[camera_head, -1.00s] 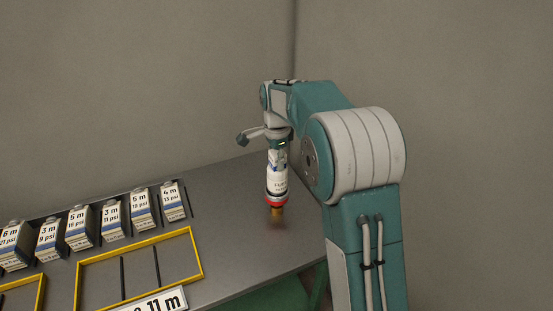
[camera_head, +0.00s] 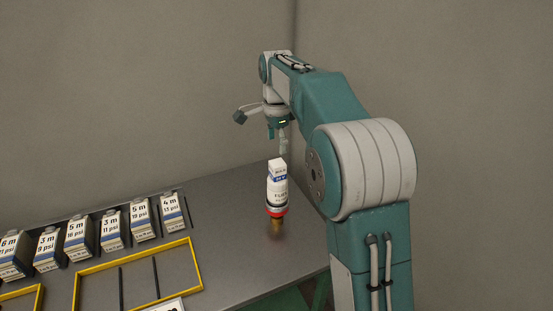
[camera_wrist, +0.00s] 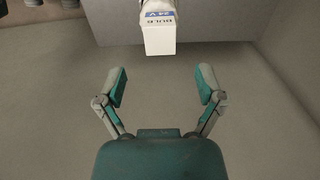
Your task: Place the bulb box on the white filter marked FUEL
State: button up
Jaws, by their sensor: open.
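The bulb box (camera_head: 279,172), small and white with a blue band, stands on top of the white filter (camera_head: 277,192), whose side lettering reads FUEL. The filter stands upright on a red and brass base on the table. The box touches the filter top and looks roughly upright. My gripper (camera_head: 277,145) is above the box, apart from it, open and empty. In the wrist view the box (camera_wrist: 159,37) is at the top centre, beyond the spread fingers of my gripper (camera_wrist: 162,88); most of the filter is hidden behind it.
Several labelled boxes (camera_head: 112,230) stand in a row at the left on the grey table (camera_head: 232,225). A yellow frame (camera_head: 137,257) with black dividers lies in front of them. Walls rise behind the table. The table around the filter is clear.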

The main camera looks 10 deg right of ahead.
aim_at(277, 164)
jog(key=shift+r, duration=1.45)
jog(key=shift+s+r, duration=0.15)
jog(key=s+r+n+t, duration=0.2)
jog(key=s+r+n, duration=0.2)
jog(key=s, duration=0.4)
jog(key=s+f+n+t, duration=0.1)
jog(key=s+n, duration=0.3)
jog(key=s, duration=0.4)
jog(key=s+f+n+t, duration=0.1)
jog(key=s+f+n, duration=0.3)
jog(key=s, duration=0.4)
jog(key=s+f+n+t, duration=0.1)
jog(key=s+f+n, duration=0.1)
jog(key=s, duration=0.7)
jog(key=shift+f+n+t, duration=0.25)
jog(key=shift+n+t, duration=0.05)
jog(key=shift+n, duration=0.6)
jog(key=shift+w, duration=0.1)
